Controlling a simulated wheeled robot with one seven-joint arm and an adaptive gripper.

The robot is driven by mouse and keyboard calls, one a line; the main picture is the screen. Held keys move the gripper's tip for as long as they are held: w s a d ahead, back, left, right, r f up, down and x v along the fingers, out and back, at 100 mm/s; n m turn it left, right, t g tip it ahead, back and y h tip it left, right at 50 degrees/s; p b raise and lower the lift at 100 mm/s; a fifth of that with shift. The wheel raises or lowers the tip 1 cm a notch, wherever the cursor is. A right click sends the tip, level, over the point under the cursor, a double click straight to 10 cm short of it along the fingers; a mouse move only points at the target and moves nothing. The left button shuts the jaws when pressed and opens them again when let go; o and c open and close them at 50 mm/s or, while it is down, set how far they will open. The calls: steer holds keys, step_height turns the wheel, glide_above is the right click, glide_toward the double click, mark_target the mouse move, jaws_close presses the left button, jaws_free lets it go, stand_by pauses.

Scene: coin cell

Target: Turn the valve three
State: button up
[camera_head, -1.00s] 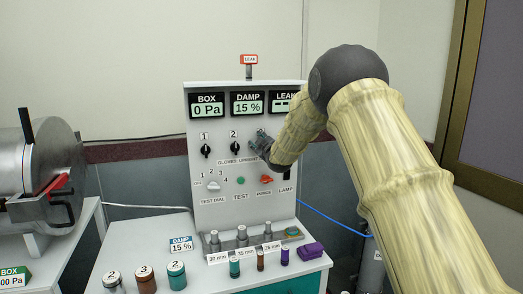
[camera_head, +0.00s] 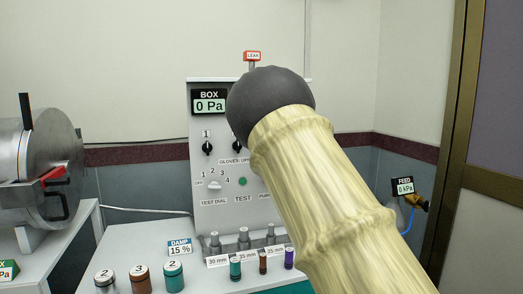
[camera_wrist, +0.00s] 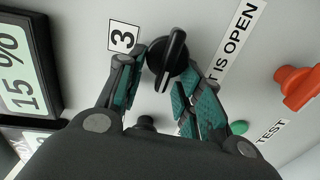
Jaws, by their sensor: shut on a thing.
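The valve 3 knob (camera_wrist: 168,62) is black with a raised bar handle, beside its "3" label (camera_wrist: 123,37) in the wrist view. The bar runs nearly top to bottom there, leaning slightly. My gripper (camera_wrist: 163,70) has one teal-padded finger on each side of the knob and is shut on it. In the head view my arm hides both the gripper and this knob.
The BOX display (camera_head: 209,101) reads 0 Pa. The wrist view shows an orange knob (camera_wrist: 298,86) and a green button (camera_wrist: 238,127) nearby. Numbered jars (camera_head: 174,275) and metal cylinders (camera_head: 243,240) stand on the bench (camera_head: 135,240). The FEED gauge (camera_head: 404,187) reads 0 kPa at right.

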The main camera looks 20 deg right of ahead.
steer(key=shift+n, duration=0.3)
steer(key=o, duration=1)
steer(key=shift+f, duration=0.1)
steer(key=s, duration=0.7)
steer(key=shift+s+d, duration=0.15)
steer(key=shift+s, duration=0.1)
